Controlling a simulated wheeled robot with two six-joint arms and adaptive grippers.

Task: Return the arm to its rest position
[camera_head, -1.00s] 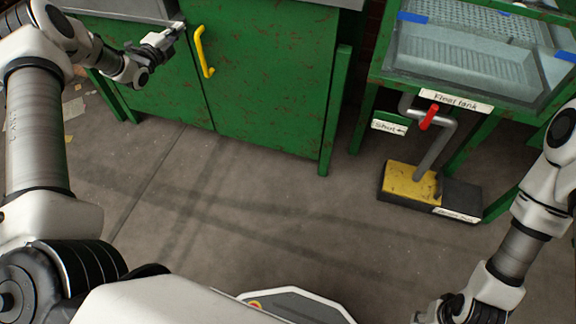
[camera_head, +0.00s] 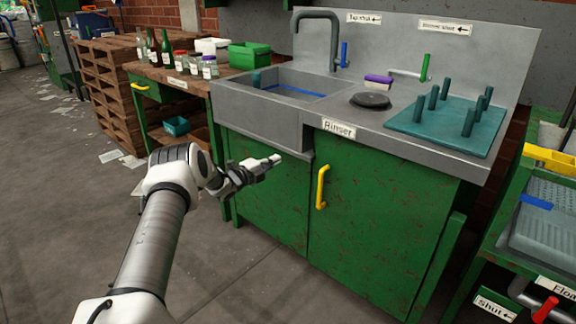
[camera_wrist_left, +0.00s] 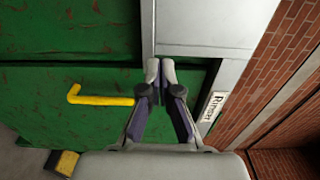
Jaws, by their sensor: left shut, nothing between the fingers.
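My left arm comes in from the lower left in the head view. Its gripper (camera_head: 272,160) is shut and empty, in front of the green cabinet (camera_head: 375,235) below the sink's left part. In the left wrist view the fingertips (camera_wrist_left: 160,70) are together with nothing between them, in front of the green cabinet doors and the grey sink edge. I cannot tell whether they touch anything. My right arm and gripper are not in view.
The yellow handle (camera_head: 322,187) sits on the cabinet right of the gripper. The grey sink (camera_head: 255,125) juts out above it. A wooden bench (camera_head: 165,75) with bottles and jars stands behind left. A pegged teal board (camera_head: 405,122) lies on the counter.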

